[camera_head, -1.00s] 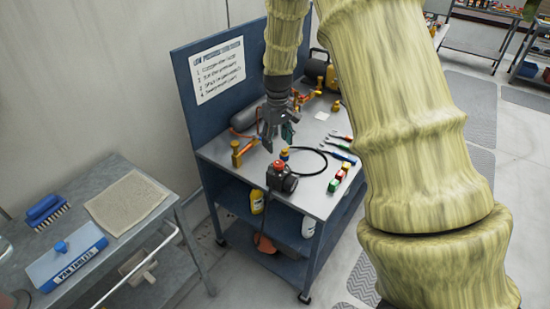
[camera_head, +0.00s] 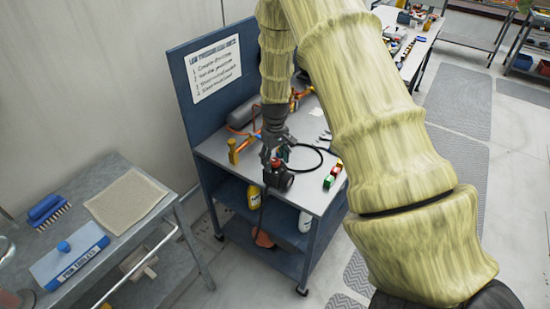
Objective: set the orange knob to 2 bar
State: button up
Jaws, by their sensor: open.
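The orange knob (camera_head: 276,163) sits on top of a dark regulator-like body (camera_head: 284,180) near the front edge of the blue bench's top. My gripper (camera_head: 275,158) points down with its fingers open, just above or around the knob. I cannot tell whether the fingers touch it. The fingers partly cover the knob, and its scale or pressure reading is too small to make out.
The bench top (camera_head: 312,198) also holds a brass fitting (camera_head: 234,150), a grey cylinder (camera_head: 243,112), a black hose (camera_head: 313,157) and small coloured blocks (camera_head: 333,175). A sign board (camera_head: 213,68) stands behind. A grey cart (camera_head: 165,218) is at left.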

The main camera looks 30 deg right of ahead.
jog(key=c, duration=1.1)
jog(key=shift+o, duration=0.2)
jog(key=shift+m, duration=0.3)
jog(key=m, duration=0.3)
jog(key=shift+m, duration=0.3)
jog(key=m, duration=0.9)
jog(key=shift+p, duration=0.4)
jog(key=m, duration=0.4)
jog(key=shift+w+m+p, duration=0.1)
jog(key=shift+m+p, duration=0.2)
